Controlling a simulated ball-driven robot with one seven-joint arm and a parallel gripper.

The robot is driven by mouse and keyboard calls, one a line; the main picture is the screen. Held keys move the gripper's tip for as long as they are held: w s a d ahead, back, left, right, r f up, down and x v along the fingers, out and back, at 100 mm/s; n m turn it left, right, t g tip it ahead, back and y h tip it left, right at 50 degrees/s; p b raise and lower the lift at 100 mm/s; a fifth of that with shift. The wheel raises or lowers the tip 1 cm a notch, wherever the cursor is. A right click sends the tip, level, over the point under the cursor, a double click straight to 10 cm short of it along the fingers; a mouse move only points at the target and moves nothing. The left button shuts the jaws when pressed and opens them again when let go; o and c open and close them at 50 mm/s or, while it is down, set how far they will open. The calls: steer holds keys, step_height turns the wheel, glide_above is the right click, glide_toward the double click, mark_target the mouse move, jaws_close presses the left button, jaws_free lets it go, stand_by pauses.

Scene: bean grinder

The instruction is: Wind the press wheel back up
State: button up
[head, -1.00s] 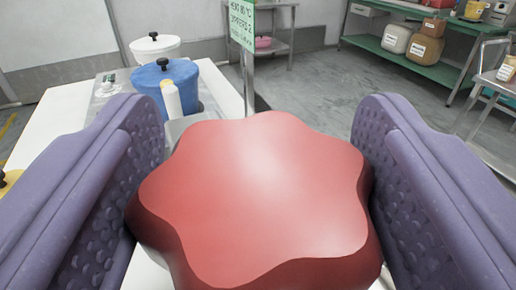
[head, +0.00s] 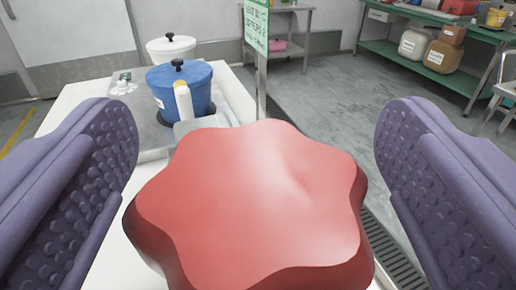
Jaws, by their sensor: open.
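The red press wheel (head: 255,205) has a lobed, star-like rim and fills the lower middle of the head view. My gripper (head: 256,175) is open, with one purple, studded finger on each side of the wheel. A visible gap separates each finger from the wheel's rim. The wheel hides whatever it is mounted on.
A green sign (head: 256,27) stands on a post. Green shelving (head: 440,47) is far right.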

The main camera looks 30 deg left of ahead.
steer(key=v, duration=0.7)
steer(key=shift+s+d+p, duration=0.2)
steer(key=shift+s+p, duration=0.1)
steer(key=shift+p, duration=0.1)
